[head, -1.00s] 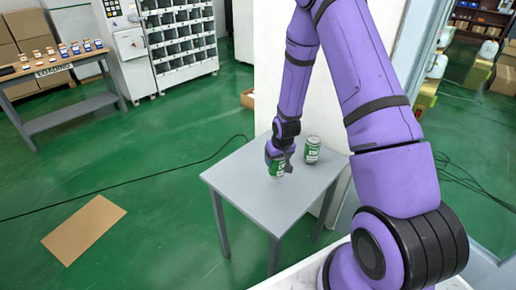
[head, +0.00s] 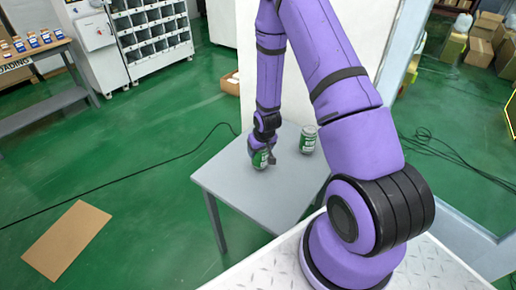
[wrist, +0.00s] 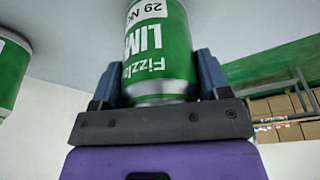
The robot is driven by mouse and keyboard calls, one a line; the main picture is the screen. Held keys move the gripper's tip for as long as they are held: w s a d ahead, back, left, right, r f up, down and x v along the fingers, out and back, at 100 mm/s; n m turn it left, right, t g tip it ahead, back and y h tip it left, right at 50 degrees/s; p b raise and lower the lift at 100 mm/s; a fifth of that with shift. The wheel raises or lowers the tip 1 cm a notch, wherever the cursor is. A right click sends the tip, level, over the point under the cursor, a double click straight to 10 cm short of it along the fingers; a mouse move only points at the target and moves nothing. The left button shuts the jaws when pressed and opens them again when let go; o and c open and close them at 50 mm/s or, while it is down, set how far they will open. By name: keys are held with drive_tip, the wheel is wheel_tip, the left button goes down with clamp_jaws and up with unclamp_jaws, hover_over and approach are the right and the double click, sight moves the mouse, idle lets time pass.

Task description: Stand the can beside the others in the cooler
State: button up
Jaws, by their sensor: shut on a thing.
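My gripper (head: 262,152) points down over the grey table and is shut on a green can (head: 260,160). In the wrist view the held can (wrist: 161,48) has white "LIM" and "Fizz" lettering and a white label, with a dark finger on each side. I cannot tell whether its base touches the table. A second green can (head: 307,141) stands upright on the table to the right, apart from the held one. It also shows at the left edge of the wrist view (wrist: 10,68). I do not see a cooler in either view.
The table (head: 225,185) is otherwise bare. A white wall stands behind it. A cardboard sheet (head: 66,240) and a black cable lie on the green floor. A shelf unit (head: 150,40), a bench (head: 45,105) and a small open box (head: 230,83) stand farther back.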

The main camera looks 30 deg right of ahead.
drive_tip(key=shift+f, duration=0.1)
drive_tip(key=o, duration=1.1)
drive_tip(key=shift+o, duration=0.2)
